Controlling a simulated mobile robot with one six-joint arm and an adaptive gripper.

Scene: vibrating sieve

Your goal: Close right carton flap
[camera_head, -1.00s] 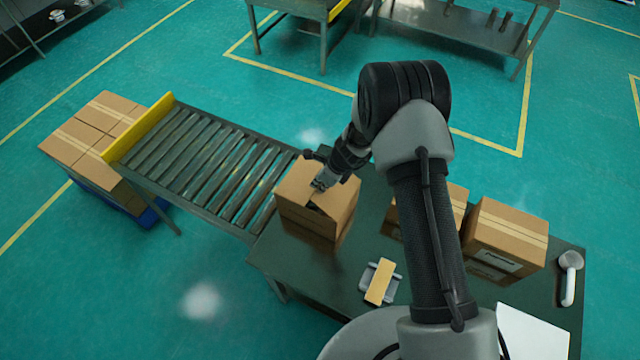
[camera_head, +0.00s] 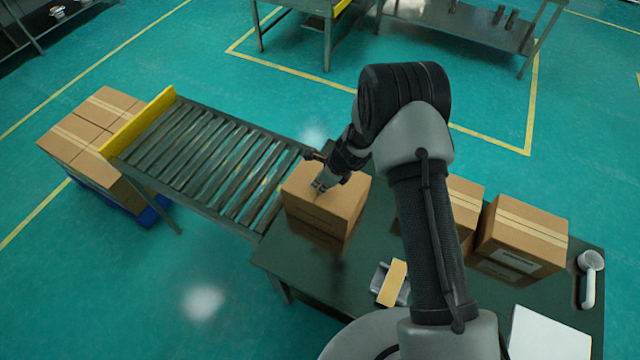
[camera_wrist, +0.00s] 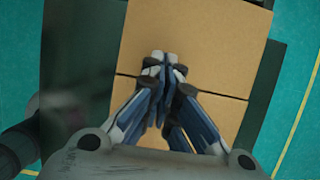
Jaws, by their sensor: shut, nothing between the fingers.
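The carton (camera_head: 328,213) stands on the dark green table beside the end of the roller conveyor. Its top looks flat in the head view, with the flaps lying down. In the wrist view the carton top (camera_wrist: 205,45) shows a seam across it between two flaps. My gripper (camera_head: 320,186) is shut and empty, with its fingertips at the carton top; in the wrist view the fingertips (camera_wrist: 164,60) lie over the seam. I cannot tell whether they touch the cardboard. My fingers and wrist hide part of the top.
The roller conveyor (camera_head: 200,160) meets the table on the left. Taped cartons (camera_head: 522,232) stand on the table's right side, partly behind my arm. A tape dispenser (camera_head: 392,283), a white handheld device (camera_head: 590,280) and a white sheet (camera_head: 545,335) lie nearer. Stacked cartons (camera_head: 75,140) are at far left.

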